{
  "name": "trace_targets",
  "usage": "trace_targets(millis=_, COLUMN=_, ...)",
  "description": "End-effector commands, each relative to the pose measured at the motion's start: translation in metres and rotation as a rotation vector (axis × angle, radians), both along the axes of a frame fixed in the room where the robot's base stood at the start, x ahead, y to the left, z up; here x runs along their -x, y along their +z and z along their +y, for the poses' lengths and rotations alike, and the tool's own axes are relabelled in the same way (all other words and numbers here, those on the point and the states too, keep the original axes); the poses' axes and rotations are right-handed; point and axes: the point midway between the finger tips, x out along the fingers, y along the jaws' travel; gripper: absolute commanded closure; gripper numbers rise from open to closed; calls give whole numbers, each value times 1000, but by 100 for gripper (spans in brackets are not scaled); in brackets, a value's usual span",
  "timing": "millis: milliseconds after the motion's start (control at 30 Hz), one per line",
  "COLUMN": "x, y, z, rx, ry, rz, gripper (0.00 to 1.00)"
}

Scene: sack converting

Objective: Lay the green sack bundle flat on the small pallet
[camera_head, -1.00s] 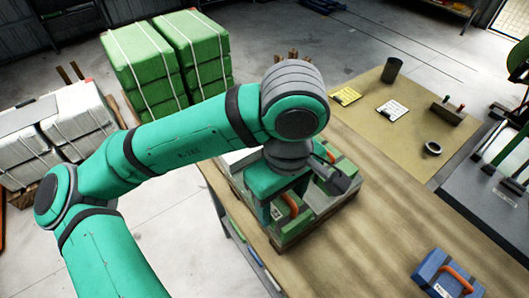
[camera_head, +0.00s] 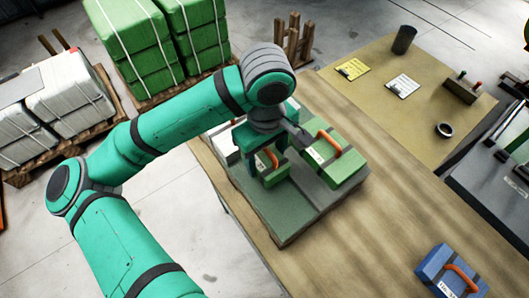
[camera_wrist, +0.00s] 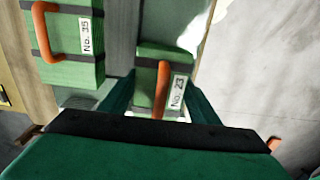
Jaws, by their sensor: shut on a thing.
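My gripper (camera_head: 263,170) is shut on a green sack bundle (camera_head: 276,177) with an orange handle and a white label. In the wrist view this bundle (camera_wrist: 146,92), marked No. 23, sits between the fingers, its handle upright in the picture. It is over the back left part of the small pallet (camera_head: 310,208), which has a grey-green top and stands on the wooden table. I cannot tell whether the bundle touches the pallet. A second green bundle (camera_head: 342,168), marked No. 35 in the wrist view (camera_wrist: 72,45), lies on the pallet to the right.
A white bundle (camera_head: 222,142) is partly hidden behind my arm. A blue bundle (camera_head: 448,274) lies on the table (camera_head: 375,215) at front right. Clipboards, a dark cup (camera_head: 404,40) and a tape roll (camera_head: 444,130) are farther back. The pallet's front is bare.

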Motion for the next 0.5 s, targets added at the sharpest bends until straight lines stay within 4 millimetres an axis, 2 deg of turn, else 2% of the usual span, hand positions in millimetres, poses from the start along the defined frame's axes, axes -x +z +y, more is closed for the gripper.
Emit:
trace_targets(millis=267, x=-6, y=-19, z=3, rx=1, ry=1, rz=1, gripper=72)
trace_targets(millis=500, x=-6, y=-47, z=5, rx=0, ry=4, rz=0, gripper=72)
